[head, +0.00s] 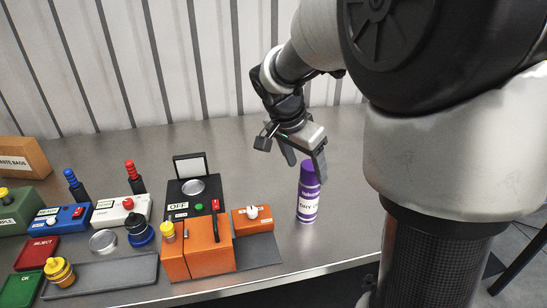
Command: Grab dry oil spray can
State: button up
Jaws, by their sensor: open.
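The dry oil spray can (308,196) is purple with a white label. It stands upright on the metal bench, right of the orange box, close to my arm. My gripper (305,166) is open and empty. It hangs just above and slightly behind the can, its fingers pointing down, with one fingertip beside the can's top. I cannot tell whether that finger touches the can.
An orange box (195,250) with a dark grey plate stands left of the can. A black device (193,196) with an OFF label, a grey tray (105,274) and several coloured boxes fill the bench's left. The bench behind the can (240,140) is clear. A corrugated wall stands behind.

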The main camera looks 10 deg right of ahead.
aim_at(309, 186)
jog(key=x, duration=0.4)
jog(key=shift+f, duration=0.1)
jog(key=x, duration=0.5)
jog(key=shift+a+f, duration=0.2)
jog(key=shift+a, duration=0.1)
